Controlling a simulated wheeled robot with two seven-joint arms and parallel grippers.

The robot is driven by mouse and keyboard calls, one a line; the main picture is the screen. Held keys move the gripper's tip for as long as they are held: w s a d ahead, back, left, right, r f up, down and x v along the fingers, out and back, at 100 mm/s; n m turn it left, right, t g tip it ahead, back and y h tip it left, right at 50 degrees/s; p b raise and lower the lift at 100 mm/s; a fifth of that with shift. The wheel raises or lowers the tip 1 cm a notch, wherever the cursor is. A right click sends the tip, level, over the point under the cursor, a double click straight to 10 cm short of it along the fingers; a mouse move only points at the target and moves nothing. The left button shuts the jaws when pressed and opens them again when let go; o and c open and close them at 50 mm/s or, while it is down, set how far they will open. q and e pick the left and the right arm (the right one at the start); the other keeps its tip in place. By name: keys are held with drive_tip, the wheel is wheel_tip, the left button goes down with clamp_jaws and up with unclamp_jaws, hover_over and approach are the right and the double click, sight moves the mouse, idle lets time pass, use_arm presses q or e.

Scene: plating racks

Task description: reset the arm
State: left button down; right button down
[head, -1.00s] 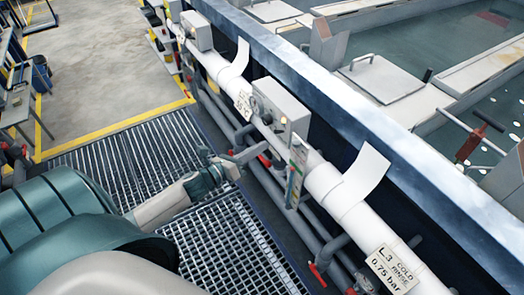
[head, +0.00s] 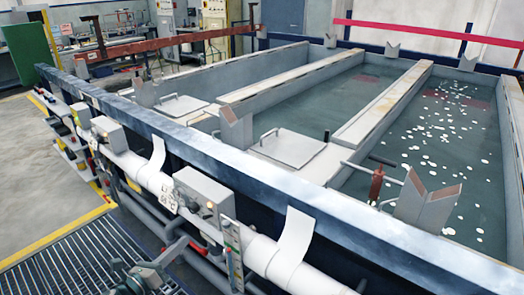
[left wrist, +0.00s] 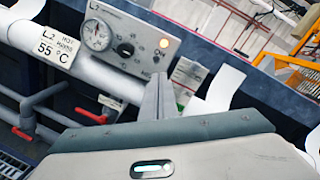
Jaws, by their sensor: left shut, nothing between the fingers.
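My left gripper (head: 174,250) shows at the lower left of the head view, over the floor grating beside the white pipe. Its fingers are shut and empty. In the left wrist view its closed fingers (left wrist: 158,103) point up toward a grey control box (left wrist: 128,45) with a dial, a black knob and a lit orange lamp. The fingertips overlap the box's lower right in that picture; I cannot tell how far apart they are. My right gripper is not in view.
A white pipe (head: 262,252) runs along the tank wall, with red-handled valves below it. The control box also shows in the head view (head: 203,192). Beyond the steel rim (head: 240,160) lie liquid-filled tanks (head: 420,150). Floor grating (head: 75,262) lies at lower left.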

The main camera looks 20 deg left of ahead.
use_arm(q)
drive_tip(key=s+a+f+n+g+y, duration=0.2)
drive_tip(key=f+n, duration=0.3)
drive_tip(key=f, duration=0.5)
drive_tip(key=s+a+f+n+g+y, duration=0.1)
drive_tip(key=s+f+n+y, duration=0.2)
drive_tip(key=f, duration=0.7)
drive_tip(key=s+d+f+n+g, duration=0.1)
drive_tip(key=s+f+n+g, duration=0.1)
drive_tip(key=s+f+n, duration=0.5)
drive_tip(key=s+d+f+n+g, duration=0.15)
drive_tip(key=s+f, duration=0.25)
drive_tip(key=f, duration=0.7)
drive_tip(key=s+d+f+n+g, duration=0.3)
drive_tip(key=s+d+f+n, duration=0.1)
drive_tip(key=s, duration=0.7)
drive_tip(key=s+d+f+n+g+b, duration=0.1)
drive_tip(key=s+d+f+n+g, duration=0.2)
drive_tip(key=s+f, duration=0.6)
drive_tip(key=s+d+f+n+g, duration=0.3)
drive_tip(key=s+d+f+n, duration=0.3)
drive_tip(key=s, duration=0.8)
drive_tip(key=shift+s+d+f+n+g+b, duration=0.3)
drive_tip(key=shift+d+f+n+g, duration=0.05)
drive_tip(key=shift+d+f, duration=0.4)
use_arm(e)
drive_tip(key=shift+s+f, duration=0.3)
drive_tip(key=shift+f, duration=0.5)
